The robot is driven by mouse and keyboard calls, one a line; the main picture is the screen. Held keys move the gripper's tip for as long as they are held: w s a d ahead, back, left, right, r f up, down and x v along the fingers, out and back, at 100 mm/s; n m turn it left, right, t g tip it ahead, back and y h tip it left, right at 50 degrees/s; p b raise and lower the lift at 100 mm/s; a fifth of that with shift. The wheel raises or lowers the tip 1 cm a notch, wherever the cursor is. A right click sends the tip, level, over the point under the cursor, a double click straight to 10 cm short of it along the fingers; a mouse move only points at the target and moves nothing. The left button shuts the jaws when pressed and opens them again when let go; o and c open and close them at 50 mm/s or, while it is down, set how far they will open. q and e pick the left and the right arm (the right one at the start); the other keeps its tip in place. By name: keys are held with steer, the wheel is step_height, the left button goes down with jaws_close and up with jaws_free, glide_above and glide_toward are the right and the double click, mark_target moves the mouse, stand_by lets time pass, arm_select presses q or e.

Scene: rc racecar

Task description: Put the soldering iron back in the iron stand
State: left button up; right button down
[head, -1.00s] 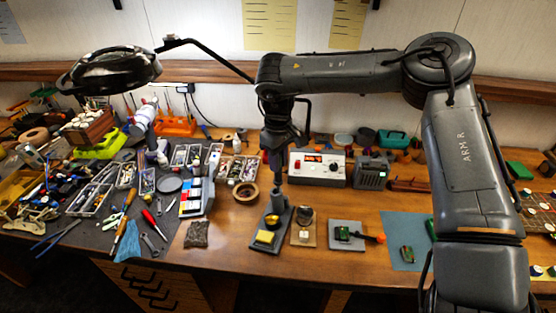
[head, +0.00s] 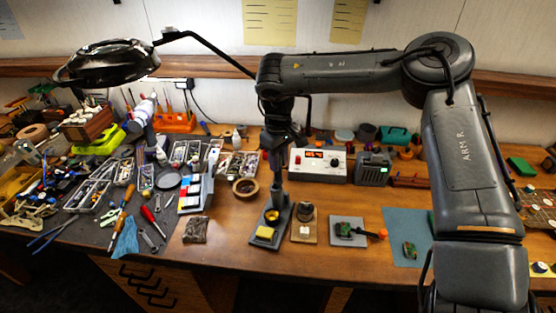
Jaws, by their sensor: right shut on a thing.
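The iron stand (head: 254,240) is a dark base with a yellow sponge (head: 264,232) at its front, near the table's front edge in the middle of the head view. My right gripper (head: 277,158) points down above the back of the stand and is shut. It appears shut on the soldering iron (head: 276,183), which shows as a thin grey upright shape under the fingers. The iron's lower end overlaps the stand's holder in the picture. I cannot tell whether it is inside the holder or in front of it. My left gripper is out of view.
A white soldering station (head: 318,166) with a red display stands behind and right. A small brown mat (head: 304,233) and a grey pad (head: 346,234) with a green part lie right of the stand. A tape roll (head: 245,187) and crowded tools lie left.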

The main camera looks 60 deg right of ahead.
steer(key=shift+s+r, duration=0.1)
steer(key=shift+r+p, duration=0.5)
steer(key=shift+r, duration=0.15)
steer(key=shift+r+p, duration=0.7)
steer(key=shift+r, duration=0.5)
steer(key=shift+r+p, duration=1.1)
steer(key=shift+r, duration=0.65)
steer(key=shift+b, duration=0.35)
steer(key=shift+f, duration=0.2)
stand_by(0.3)
